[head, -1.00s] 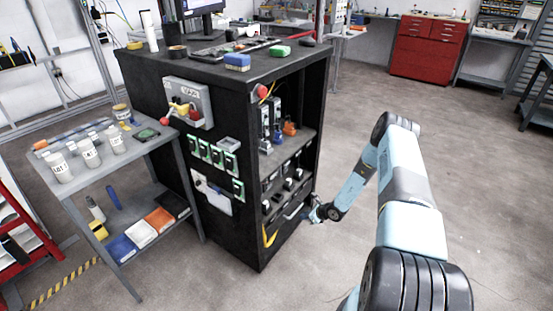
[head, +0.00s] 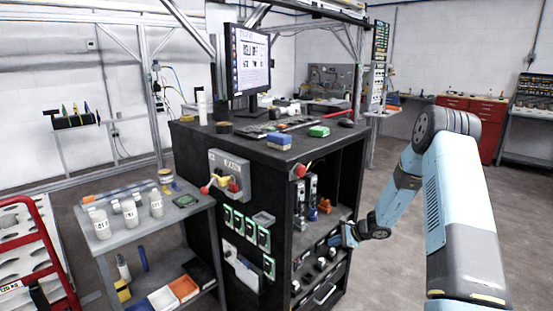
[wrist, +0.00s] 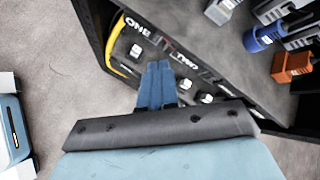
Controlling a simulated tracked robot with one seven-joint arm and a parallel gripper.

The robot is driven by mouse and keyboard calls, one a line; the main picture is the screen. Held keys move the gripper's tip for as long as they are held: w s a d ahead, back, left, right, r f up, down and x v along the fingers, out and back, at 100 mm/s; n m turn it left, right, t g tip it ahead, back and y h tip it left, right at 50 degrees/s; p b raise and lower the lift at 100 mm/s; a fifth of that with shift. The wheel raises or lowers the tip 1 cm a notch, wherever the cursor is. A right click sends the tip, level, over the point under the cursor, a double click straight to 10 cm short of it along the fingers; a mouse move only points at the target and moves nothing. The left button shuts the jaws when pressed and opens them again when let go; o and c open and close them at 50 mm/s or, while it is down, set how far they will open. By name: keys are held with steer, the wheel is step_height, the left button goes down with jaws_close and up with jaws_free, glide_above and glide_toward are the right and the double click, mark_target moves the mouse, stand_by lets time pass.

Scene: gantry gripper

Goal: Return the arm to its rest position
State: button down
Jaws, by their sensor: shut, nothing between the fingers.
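My arm (head: 458,200) reaches from the right side of the head view toward the open side of a black cabinet (head: 290,150). My gripper (head: 346,236) is small there, near the cabinet's lower shelf. In the wrist view my gripper's two blue fingers (wrist: 155,84) lie together, shut, with nothing between them. Beyond them is a shelf edge with a strip marked "ONE" and "TWO" (wrist: 140,22). I cannot tell the exact gap between fingertips and shelf.
A grey cart (head: 125,240) with white bottles stands left of the cabinet. Orange connectors (wrist: 292,64) and a blue one (wrist: 262,38) sit on the shelf in the wrist view. Floor (head: 385,280) right of the cabinet is clear.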

steer(key=s+a+r+n+g+h, duration=0.1)
steer(key=s+a+r+n, duration=0.15)
steer(key=s+r, duration=0.55)
steer(key=s+a+r+n+h, duration=0.1)
steer(key=s+r+n, duration=0.25)
steer(key=r, duration=0.95)
steer(key=s+a+r+n+g, duration=0.15)
steer(key=s+r+n, duration=0.3)
steer(key=r, duration=0.55)
steer(key=s+d+r+n+t+h, duration=0.1)
steer(key=s+r, duration=0.3)
steer(key=s, duration=0.6)
steer(key=s+d+r+n+t+h, duration=0.1)
steer(key=s+d+r+n+h, duration=0.1)
steer(key=s, duration=0.8)
steer(key=s+d+r+n+t+h, duration=0.1)
steer(key=s+d+r+n+h, duration=0.1)
steer(key=s+r, duration=0.4)
steer(key=s+n+h, duration=0.1)
steer(key=s, duration=0.3)
steer(key=shift+d+n, duration=0.2)
steer(key=shift+n, duration=0.15)
